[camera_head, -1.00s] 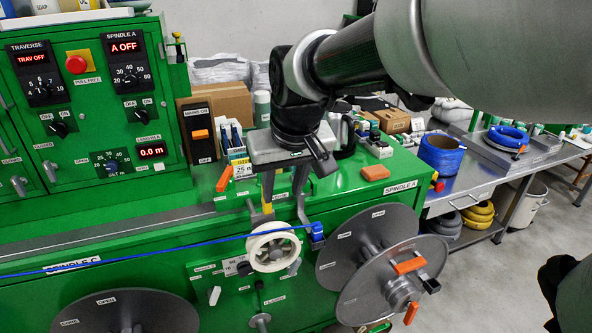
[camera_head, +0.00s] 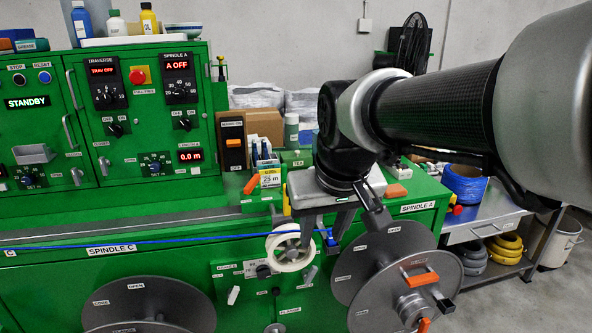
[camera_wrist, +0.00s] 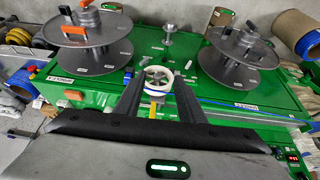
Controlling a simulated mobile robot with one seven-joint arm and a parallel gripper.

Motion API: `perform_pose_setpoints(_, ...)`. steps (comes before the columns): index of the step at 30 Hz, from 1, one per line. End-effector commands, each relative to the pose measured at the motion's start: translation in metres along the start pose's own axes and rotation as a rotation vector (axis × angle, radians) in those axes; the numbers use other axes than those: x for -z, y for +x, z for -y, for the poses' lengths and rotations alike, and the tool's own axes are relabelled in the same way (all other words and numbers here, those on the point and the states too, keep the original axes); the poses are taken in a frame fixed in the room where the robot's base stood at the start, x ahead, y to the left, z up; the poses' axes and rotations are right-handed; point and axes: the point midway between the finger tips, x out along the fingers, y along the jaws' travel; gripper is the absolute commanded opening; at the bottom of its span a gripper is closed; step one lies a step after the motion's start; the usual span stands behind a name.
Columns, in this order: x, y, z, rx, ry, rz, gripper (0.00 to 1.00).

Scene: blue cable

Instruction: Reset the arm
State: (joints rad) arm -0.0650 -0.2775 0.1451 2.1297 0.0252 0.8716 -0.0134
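My gripper (camera_head: 309,230) is in front of the green machine's top edge. Its two fingers point down on either side of the white pulley (camera_head: 283,257) in the head view. In the wrist view the fingers (camera_wrist: 158,84) stand well apart, with nothing gripped between them; the pulley (camera_wrist: 157,72) shows beyond. The blue cable (camera_head: 190,240) runs from the left edge of the head view to the pulley. A small blue piece (camera_head: 332,244) sits just right of the pulley, by the right finger. The cable also shows in the wrist view (camera_wrist: 240,108).
The green machine (camera_head: 60,215) carries a large grey spool (camera_head: 378,262) at right and another (camera_head: 150,300) at lower left. A metal table (camera_head: 480,228) stands at right.

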Motion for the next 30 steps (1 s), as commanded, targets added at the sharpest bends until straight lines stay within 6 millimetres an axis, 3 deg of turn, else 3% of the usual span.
perform_pose_setpoints(17,-0.005,-0.005,-0.004,-0.007,0.009,-0.005,0.36)
perform_pose_setpoints(20,-0.016,-0.03,-0.016,-0.023,0.036,-0.017,0.36)
perform_pose_setpoints(24,-0.051,-0.076,-0.039,-0.054,0.105,-0.044,0.36)
perform_pose_setpoints(30,-0.095,-0.106,-0.056,-0.072,0.182,-0.071,0.36)
